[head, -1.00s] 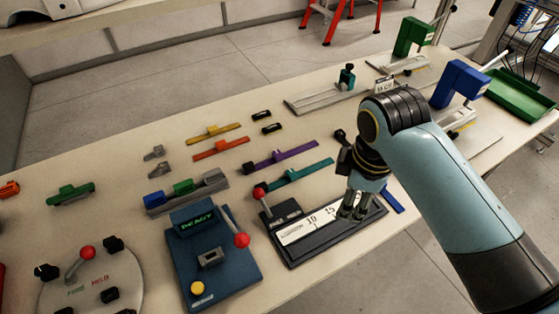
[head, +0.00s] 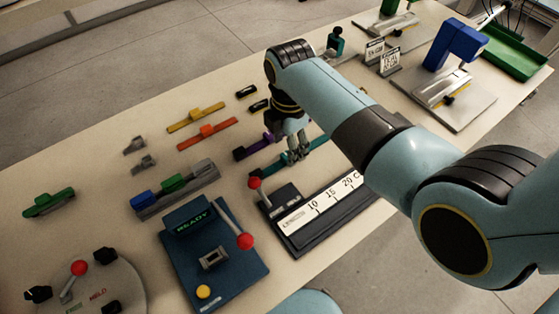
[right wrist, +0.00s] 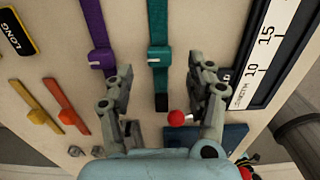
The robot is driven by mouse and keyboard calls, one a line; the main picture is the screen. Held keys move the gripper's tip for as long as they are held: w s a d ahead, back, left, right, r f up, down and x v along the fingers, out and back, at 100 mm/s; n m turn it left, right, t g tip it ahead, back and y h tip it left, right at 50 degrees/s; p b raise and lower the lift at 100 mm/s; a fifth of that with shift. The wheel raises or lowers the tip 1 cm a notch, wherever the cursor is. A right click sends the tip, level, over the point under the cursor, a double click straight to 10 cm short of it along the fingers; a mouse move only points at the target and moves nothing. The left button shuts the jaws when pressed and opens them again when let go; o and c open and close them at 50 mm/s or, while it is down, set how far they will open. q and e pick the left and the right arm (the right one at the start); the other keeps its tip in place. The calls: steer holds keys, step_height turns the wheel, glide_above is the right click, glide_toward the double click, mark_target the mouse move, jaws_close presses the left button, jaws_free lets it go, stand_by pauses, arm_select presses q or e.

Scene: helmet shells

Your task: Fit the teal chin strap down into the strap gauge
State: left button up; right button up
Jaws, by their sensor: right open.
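The teal chin strap (head: 321,141) lies flat on the table behind the strap gauge, partly hidden by my right gripper (head: 293,156). In the right wrist view the teal strap (right wrist: 160,55) runs between the open fingers of my right gripper (right wrist: 160,95), with its buckle and dark end showing; neither finger appears closed on it. The strap gauge (head: 325,207) is a black board with a white numbered scale and a red-knobbed lever, on the near side of the strap. My left gripper is not in view.
A purple strap (right wrist: 98,25) lies close beside the teal one. Orange (head: 207,134) and yellow (head: 195,117) straps lie farther left. A blue READY fixture (head: 212,258) stands left of the gauge. A blue press (head: 452,45) stands at the right.

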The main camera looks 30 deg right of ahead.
step_height(320, 180, down, 4)
steer(key=shift+w+d+r, duration=0.1)
steer(key=shift+d, duration=0.05)
steer(key=c, duration=0.4)
jaws_close()
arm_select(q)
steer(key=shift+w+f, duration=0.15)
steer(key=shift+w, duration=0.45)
arm_select(e)
steer(key=shift+r, duration=0.15)
